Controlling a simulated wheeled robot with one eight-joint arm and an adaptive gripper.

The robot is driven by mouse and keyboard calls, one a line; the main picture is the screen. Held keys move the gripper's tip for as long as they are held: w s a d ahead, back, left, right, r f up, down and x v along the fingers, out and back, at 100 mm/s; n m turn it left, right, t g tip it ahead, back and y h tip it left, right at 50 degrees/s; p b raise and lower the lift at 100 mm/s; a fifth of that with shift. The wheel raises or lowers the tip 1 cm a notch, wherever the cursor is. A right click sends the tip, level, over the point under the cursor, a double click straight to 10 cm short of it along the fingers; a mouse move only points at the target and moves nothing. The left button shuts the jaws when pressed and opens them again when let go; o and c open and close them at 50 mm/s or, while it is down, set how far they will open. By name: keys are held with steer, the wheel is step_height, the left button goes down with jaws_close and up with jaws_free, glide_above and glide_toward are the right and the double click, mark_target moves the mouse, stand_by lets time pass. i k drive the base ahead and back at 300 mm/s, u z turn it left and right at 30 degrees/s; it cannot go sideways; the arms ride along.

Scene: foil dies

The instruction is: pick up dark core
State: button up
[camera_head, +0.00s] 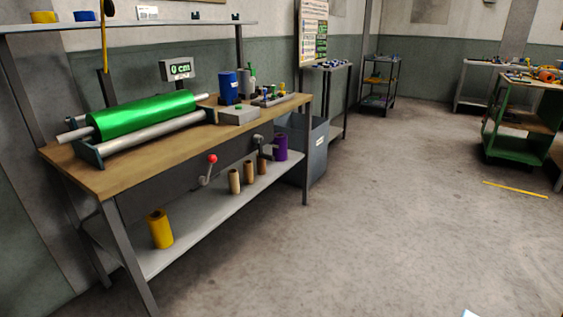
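Several brown tube cores stand upright on the lower shelf (195,228) of the workbench. Two are light tan, a left core (234,182) and a middle core (249,172). The rightmost one (262,165) looks a darker brown and is the best match for the dark core; its top is close to the crank hardware at the bench front. A purple roll (281,148) stands to its right.
A yellow roll (160,229) stands at the shelf's near end. A crank with a red knob (212,159) sticks out from the bench front. A grey bin (318,150) stands past the bench. The floor (370,220) in front is clear.

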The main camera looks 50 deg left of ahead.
mark_target(260, 163)
steer(key=u, duration=0.2)
steer(key=i, duration=1.1)
steer(key=u, duration=1.05)
steer(key=i, duration=0.8)
steer(key=u, duration=0.55)
